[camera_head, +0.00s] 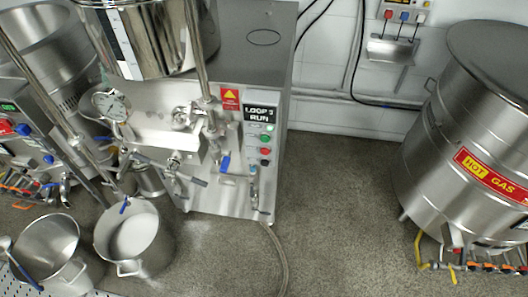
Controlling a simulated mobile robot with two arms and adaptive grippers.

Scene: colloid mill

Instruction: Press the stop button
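The colloid mill (230,150) is a steel cabinet machine in the middle of the head view. On the right part of its front is a small column of controls below a dark display (259,114) that seems to read "LOOP 5 RUN". A green button (265,138) sits above a red button (265,151), which looks like the stop button. Any label by it is too small to read. Neither of my grippers shows in this view.
A steel pot (130,238) and another open vessel (48,250) stand on the floor at lower left. A hose (277,255) runs down from the mill's front. A large steel tank (470,140) stands at right. The floor between mill and tank is clear.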

